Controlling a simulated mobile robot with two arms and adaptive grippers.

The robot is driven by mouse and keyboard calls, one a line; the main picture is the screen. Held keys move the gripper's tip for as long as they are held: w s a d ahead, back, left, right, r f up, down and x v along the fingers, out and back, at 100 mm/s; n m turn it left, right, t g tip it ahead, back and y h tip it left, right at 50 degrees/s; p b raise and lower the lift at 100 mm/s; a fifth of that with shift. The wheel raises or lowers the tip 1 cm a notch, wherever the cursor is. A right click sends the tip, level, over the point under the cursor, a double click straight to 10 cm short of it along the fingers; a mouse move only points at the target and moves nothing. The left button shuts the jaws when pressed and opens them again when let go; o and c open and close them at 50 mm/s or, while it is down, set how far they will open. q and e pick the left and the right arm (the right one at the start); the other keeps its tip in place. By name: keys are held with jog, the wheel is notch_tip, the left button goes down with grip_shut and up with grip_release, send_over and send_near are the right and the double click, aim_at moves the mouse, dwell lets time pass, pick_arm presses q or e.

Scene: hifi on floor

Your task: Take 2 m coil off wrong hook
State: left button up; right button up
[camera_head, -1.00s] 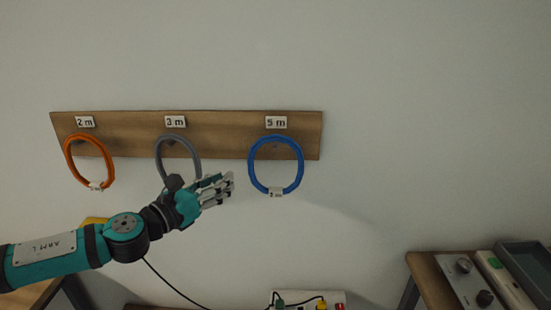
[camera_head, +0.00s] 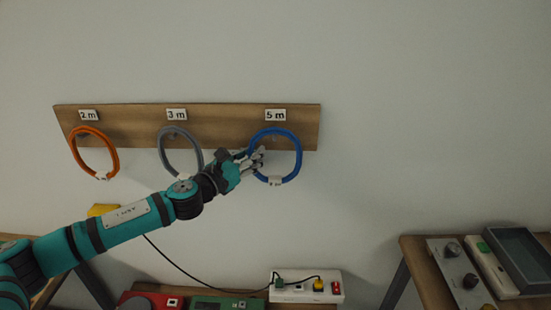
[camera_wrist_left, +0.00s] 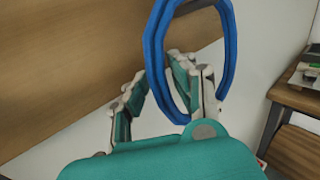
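A blue coil (camera_head: 299,158) hangs below the "5 m" label (camera_head: 275,115) on the wooden hook board (camera_head: 225,126). Its small white tag is too small to read surely. A grey coil (camera_head: 162,152) hangs under "3 m" and an orange coil (camera_head: 116,158) under "2 m". My left gripper (camera_head: 257,160) is at the left side of the blue coil. In the left wrist view the fingers (camera_wrist_left: 158,92) are apart, with the near side of the blue coil (camera_wrist_left: 154,50) between them and one finger seen through the ring. My right gripper is not in view.
A white power strip (camera_head: 307,288) with a black cable lies below the board. Red and green devices (camera_head: 225,302) stand at the bottom. A wooden table (camera_head: 418,262) with a knob panel and grey tray (camera_head: 520,255) is at right. The wall right of the board is bare.

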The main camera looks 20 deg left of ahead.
pick_arm(q)
jog(key=shift+s, duration=0.15)
jog(key=shift+c, duration=1)
grip_shut()
